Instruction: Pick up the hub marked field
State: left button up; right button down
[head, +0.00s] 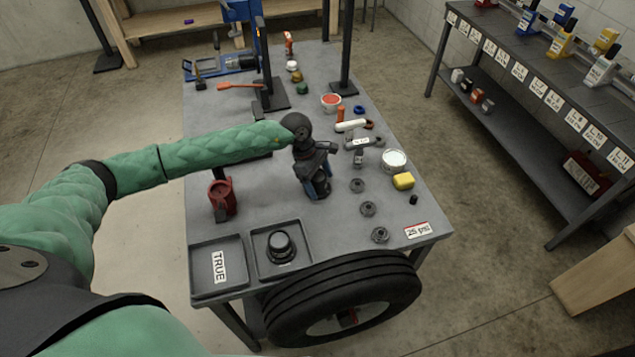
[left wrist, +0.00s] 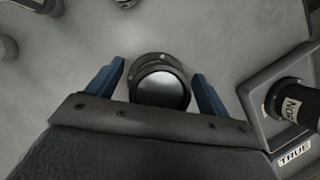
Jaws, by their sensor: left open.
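My left gripper (head: 318,184) is open and points down over the table, behind the two trays. In the left wrist view its blue fingers (left wrist: 160,82) stand on either side of a dark round hub (left wrist: 160,86) with a shiny top. I cannot see a marking on this hub, and contact with the fingers is not clear. In the head view it is largely hidden by the gripper. Another black hub (head: 280,246) stands in the right-hand tray; it also shows in the left wrist view (left wrist: 290,101) with a partly readable label starting "NOR". My right gripper is out of view.
The left tray (head: 203,250) carries a TRUE label. A red tool (head: 221,197) stands left of my gripper. Small grey parts (head: 368,208), a yellow block (head: 403,181) and a white tub (head: 394,160) lie to the right. A tire (head: 345,290) is at the front edge.

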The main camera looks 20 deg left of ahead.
pick_arm(q)
jog(key=shift+c, duration=0.2)
jog(key=c, duration=1.5)
jog(key=shift+c, duration=0.3)
jog(key=shift+r, duration=0.1)
